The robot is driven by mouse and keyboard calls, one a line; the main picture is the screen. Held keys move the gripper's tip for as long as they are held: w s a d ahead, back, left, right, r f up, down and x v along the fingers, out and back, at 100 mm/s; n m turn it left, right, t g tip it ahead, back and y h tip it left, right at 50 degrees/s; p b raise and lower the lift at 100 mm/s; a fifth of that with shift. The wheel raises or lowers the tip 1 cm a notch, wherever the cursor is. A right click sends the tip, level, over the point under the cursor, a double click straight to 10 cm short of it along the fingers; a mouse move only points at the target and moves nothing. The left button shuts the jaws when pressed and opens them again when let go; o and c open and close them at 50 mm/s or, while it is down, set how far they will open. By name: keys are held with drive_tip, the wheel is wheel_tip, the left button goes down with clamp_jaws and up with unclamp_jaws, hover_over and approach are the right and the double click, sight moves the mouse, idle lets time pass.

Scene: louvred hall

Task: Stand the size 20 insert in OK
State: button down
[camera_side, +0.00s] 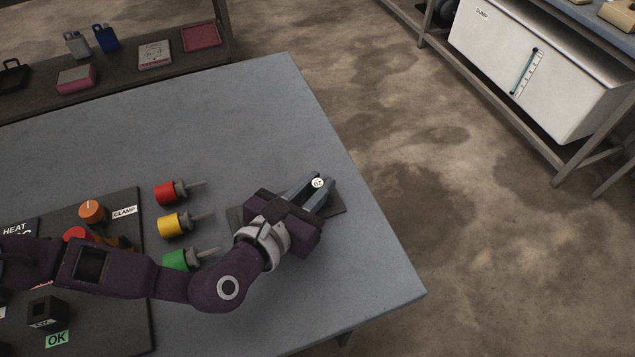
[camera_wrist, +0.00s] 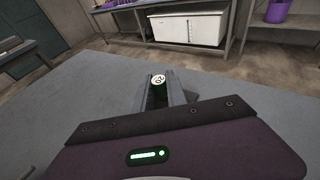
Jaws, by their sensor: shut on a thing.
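My gripper (camera_side: 321,186) is at the table's right side, shut on a small insert (camera_side: 317,183) with a round white top. Its dark marking is too small to read surely. In the wrist view the insert (camera_wrist: 158,79) shows as a dark cylinder between the two grey fingers (camera_wrist: 159,92), white face up. Below the fingers lies a thin dark pad (camera_side: 338,210); I cannot tell whether the insert touches it. The green OK label (camera_side: 57,339) is on the dark board at lower left, beside a black block (camera_side: 46,311) with an opening. My gripper is far to its right.
Red (camera_side: 165,194), yellow (camera_side: 168,225) and green (camera_side: 175,260) handled pieces lie between the board (camera_side: 128,205) and my gripper. An orange knob (camera_side: 92,210) and a red button (camera_side: 75,235) stand on the board. My arm passes over it. The table's far half is clear.

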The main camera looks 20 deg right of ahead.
sight(316, 184)
drive_tip(key=shift+f, duration=0.1)
drive_tip(key=shift+r, duration=2.85)
wheel_tip(316, 184, up, 18)
drive_tip(key=w+a+f+m+g+h, duration=0.1)
drive_tip(key=w+a+f+m+g, duration=0.25)
drive_tip(key=a, duration=0.65)
drive_tip(key=w+a+f+m+g+h, duration=0.2)
drive_tip(key=w+a+m+g, duration=0.15)
drive_tip(key=a, duration=0.75)
drive_tip(key=s+a+r+m+g, duration=0.2)
drive_tip(key=s+a, duration=0.2)
drive_tip(key=a, duration=0.4)
drive_tip(key=s+a+r+m+g+y, duration=0.1)
drive_tip(key=s+a+r+g, duration=0.2)
drive_tip(key=a, duration=0.5)
drive_tip(key=s+a+m+g, duration=0.2)
drive_tip(key=s+a, duration=0.4)
drive_tip(key=a, duration=0.2)
drive_tip(key=shift+a+f, duration=0.15)
drive_tip(key=shift+f, duration=8.65)
